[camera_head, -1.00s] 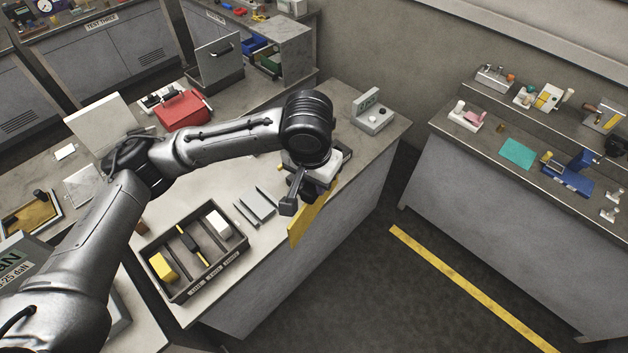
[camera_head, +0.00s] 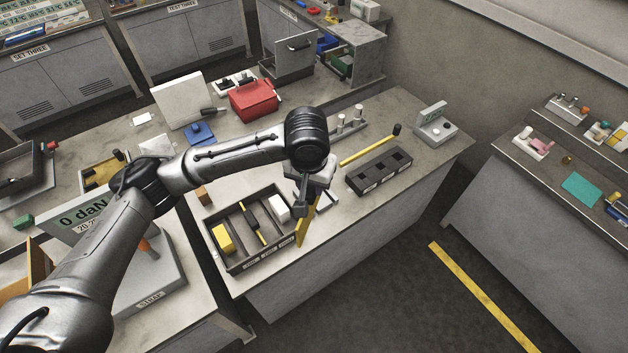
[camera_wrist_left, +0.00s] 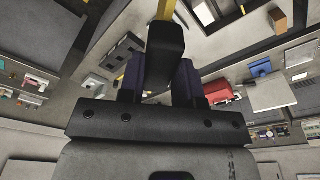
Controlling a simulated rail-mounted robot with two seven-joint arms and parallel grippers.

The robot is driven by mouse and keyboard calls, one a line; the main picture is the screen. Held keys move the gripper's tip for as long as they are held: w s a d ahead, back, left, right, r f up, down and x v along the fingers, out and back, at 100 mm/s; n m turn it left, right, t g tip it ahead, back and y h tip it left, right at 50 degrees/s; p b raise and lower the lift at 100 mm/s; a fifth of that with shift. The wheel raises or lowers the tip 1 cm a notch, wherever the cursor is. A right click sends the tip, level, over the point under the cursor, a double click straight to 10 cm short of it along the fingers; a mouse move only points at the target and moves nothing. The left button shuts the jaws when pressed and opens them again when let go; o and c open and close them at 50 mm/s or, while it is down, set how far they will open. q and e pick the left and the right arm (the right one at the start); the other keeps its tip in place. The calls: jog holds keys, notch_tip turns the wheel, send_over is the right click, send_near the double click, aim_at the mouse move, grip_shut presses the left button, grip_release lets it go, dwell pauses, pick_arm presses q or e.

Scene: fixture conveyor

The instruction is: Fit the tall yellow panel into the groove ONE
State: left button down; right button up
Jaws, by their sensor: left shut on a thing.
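The yellow panel (camera_head: 304,228) hangs down from my left gripper (camera_head: 307,200), which is shut on it. In the head view the panel looks narrow and slightly tilted, and its lower end overlaps the table's front edge; I cannot tell its height. A piece of the yellow panel (camera_wrist_left: 165,9) also shows beyond the gripper fingers (camera_wrist_left: 163,60) in the left wrist view. A grey grooved fixture (camera_head: 327,201) is mostly hidden behind the gripper. Its groove labels cannot be read, so groove ONE cannot be picked out. My right gripper is not in view.
A dark compartment tray (camera_head: 236,262) with yellow, black and white pieces stands just left of the panel. A black block with square holes (camera_head: 366,184) and a yellow-handled hammer (camera_head: 369,148) lie to the right. A red box (camera_head: 254,102) stands behind. Floor is clear in front.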

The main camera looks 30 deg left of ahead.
pick_arm(q)
jog(key=a+f+n+p, duration=0.3)
jog(key=a+f+n, duration=0.3)
jog(key=a+f, duration=0.65)
jog(key=s+a+f+n+p, duration=0.1)
jog(key=s+a+f+n, duration=0.1)
jog(key=s+a+f, duration=0.2)
jog(key=s+a+f+n+g+p, duration=0.1)
jog(key=s+a+f+n, duration=0.1)
jog(key=s+a+f, duration=0.2)
jog(key=a+f, duration=0.3)
jog(key=a, duration=0.2)
jog(key=shift+s+a+n+y+p, duration=0.3)
jog(key=shift+s+y+p, duration=0.05)
jog(key=shift+y+p, duration=0.05)
